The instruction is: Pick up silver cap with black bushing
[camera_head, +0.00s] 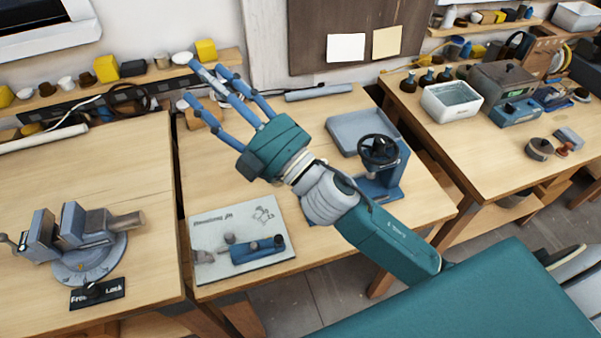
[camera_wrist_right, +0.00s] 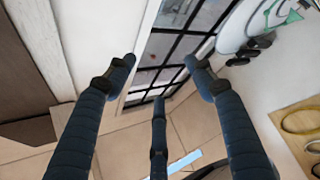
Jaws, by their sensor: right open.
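My right gripper (camera_head: 208,84) is raised above the middle workbench, with its blue fingers spread open and pointing up and left toward the back wall. In the right wrist view, the open fingers (camera_wrist_right: 158,82) have nothing between them and face a window and walls. I cannot make out the silver cap with black bushing for certain in either view. A pale jig board (camera_head: 219,216) with small grey parts and a blue tool lies near the front of the middle bench, below and apart from the gripper. My left gripper is not in view.
A vise (camera_head: 85,240) stands on the left bench. A blue press (camera_head: 381,170) with a black wheel stands on the middle bench, partly behind my right arm. The right bench holds a white bin (camera_head: 451,101) and several small parts. Shelves with small items line the wall.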

